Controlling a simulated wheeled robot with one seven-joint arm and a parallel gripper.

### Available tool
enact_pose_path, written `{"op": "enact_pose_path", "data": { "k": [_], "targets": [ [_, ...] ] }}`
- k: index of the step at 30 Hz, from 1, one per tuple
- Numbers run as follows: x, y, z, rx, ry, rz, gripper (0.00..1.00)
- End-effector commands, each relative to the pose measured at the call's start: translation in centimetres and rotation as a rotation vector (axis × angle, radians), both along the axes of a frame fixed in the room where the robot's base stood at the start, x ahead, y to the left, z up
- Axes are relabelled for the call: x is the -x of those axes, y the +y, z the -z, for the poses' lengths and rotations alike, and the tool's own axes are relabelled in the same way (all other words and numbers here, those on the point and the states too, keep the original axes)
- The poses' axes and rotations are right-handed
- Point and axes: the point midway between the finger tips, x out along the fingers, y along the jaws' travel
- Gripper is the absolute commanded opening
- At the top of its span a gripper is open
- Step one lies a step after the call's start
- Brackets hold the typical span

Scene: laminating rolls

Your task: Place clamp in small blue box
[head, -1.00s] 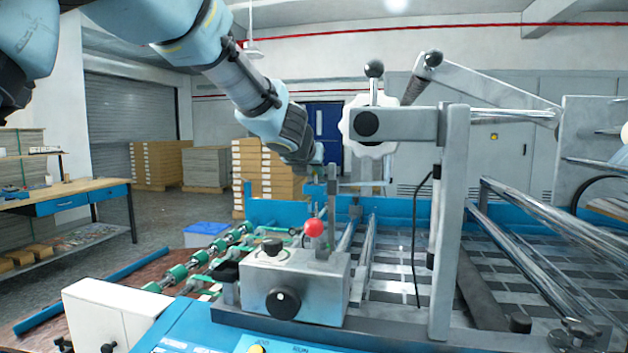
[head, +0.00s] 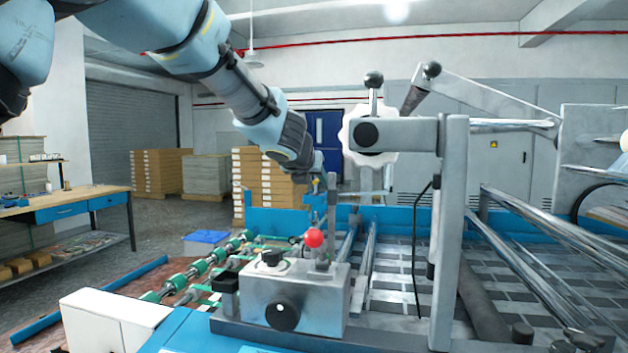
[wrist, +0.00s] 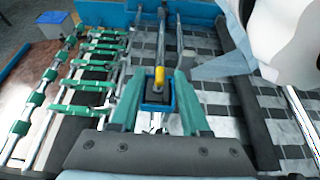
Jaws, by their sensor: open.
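A small blue box (wrist: 169,104) with a dark inside shows between my fingers in the wrist view. A yellow-handled piece, seemingly the clamp (wrist: 159,76), stands upright at the box; I cannot tell whether it rests inside or is only in front of it. My gripper (wrist: 157,84) is open, one teal finger on each side of the box and clamp. I see no clear finger contact. In the head view my gripper (head: 318,182) is partly hidden beyond the machine's post, and the box is too small there to make out.
A grey bin with a blue lid (head: 207,237) stands on the floor at left. Green rollers (head: 190,275), a metal block with a red knob (head: 313,238) and a tall steel post (head: 450,230) crowd the machine. A workbench (head: 65,205) stands far left.

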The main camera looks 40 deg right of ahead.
Motion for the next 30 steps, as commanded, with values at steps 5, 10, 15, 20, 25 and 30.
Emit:
{"op": "enact_pose_path", "data": {
  "k": [5,10,15,20,25,30],
  "targets": [
    [1.6,2.7,-1.8,0.004,-0.002,-0.001,0.46],
    [3.4,5.4,-3.4,0.003,-0.001,-0.001,0.46],
    [4.8,7.5,-4.6,0.002,-0.001,0.000,0.46],
    [5.4,8.5,-5.0,0.002,-0.001,0.000,0.46],
    [5.5,8.7,-5.0,0.000,-0.002,0.000,0.46],
    [4.9,9.1,-4.7,-0.018,-0.022,0.006,0.46]
  ]
}}
